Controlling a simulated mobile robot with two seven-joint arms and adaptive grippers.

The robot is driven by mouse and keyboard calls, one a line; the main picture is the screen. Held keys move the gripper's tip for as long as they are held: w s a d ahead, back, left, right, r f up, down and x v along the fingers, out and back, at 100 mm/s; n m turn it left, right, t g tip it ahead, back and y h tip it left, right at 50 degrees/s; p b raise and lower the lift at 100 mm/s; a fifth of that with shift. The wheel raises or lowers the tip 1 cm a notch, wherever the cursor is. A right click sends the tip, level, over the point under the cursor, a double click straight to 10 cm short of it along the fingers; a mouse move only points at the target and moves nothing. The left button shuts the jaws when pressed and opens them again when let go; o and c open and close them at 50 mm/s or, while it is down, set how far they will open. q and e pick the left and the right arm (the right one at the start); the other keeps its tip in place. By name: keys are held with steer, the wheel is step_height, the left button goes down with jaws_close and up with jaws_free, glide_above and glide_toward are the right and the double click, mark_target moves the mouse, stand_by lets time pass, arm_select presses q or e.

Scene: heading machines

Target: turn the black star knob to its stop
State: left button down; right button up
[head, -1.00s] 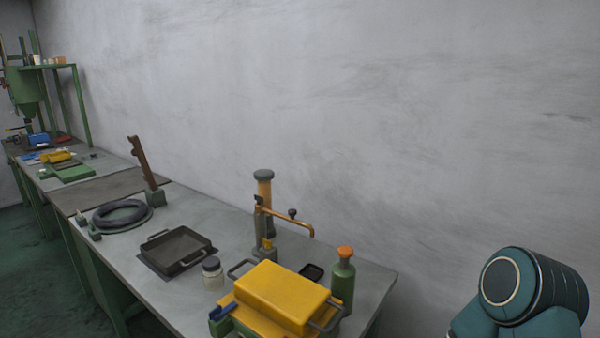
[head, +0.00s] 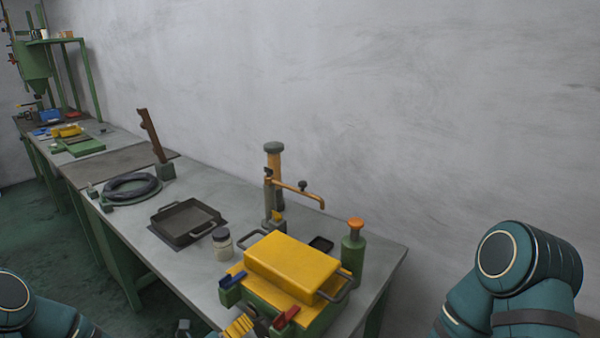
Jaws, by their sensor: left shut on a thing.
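The green and yellow machine (head: 292,262) stands at the near right end of the bench, with a blue handle (head: 233,279) and a red handle (head: 286,317) on its near side. My left gripper (head: 250,322) is at the bottom edge, against the near side of the machine between these handles. It is shut on a dark part there, which fits the black star knob. The gripper and the picture's edge hide most of that knob, so its angle cannot be told. My right gripper is out of view; only my right arm (head: 530,265) shows at the lower right.
Near the machine stand a green bottle (head: 353,252) with an orange cap, a jar (head: 222,247) and an upright post with a copper pipe (head: 300,190). A black tray (head: 187,220) and a coiled dark hose (head: 132,188) lie farther left. The wall closes the back.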

mark_target(268, 329)
arm_select(q)
steer(key=shift+w+d+r, duration=0.1)
steer(key=shift+d+r, duration=0.05)
steer(key=shift+d, duration=0.1)
arm_select(e)
steer(key=shift+r, duration=0.1)
stand_by(0.5)
arm_select(q)
steer(key=shift+d+r+p, duration=0.2)
steer(key=shift+r+p, duration=0.4)
steer(key=shift+p, duration=0.55)
arm_select(e)
steer(key=shift+w+r, duration=0.15)
steer(key=shift+r, duration=0.9)
arm_select(q)
steer(key=shift+s+d+r+p, duration=0.2)
steer(key=shift+r+p, duration=0.2)
steer(key=shift+p, duration=0.6)
steer(key=shift+s+d+r+p, duration=0.2)
steer(key=shift+r+p, duration=0.2)
steer(key=shift+p, duration=0.55)
arm_select(e)
steer(key=shift+w+d+r, duration=0.1)
steer(key=shift+w+r, duration=0.15)
steer(key=shift+r, duration=0.4)
steer(key=shift+w+r, duration=0.2)
steer(key=shift+r, duration=0.4)
steer(key=shift+w+d+r, duration=0.1)
steer(key=shift+w+r, duration=0.15)
steer(key=shift+r, duration=0.4)
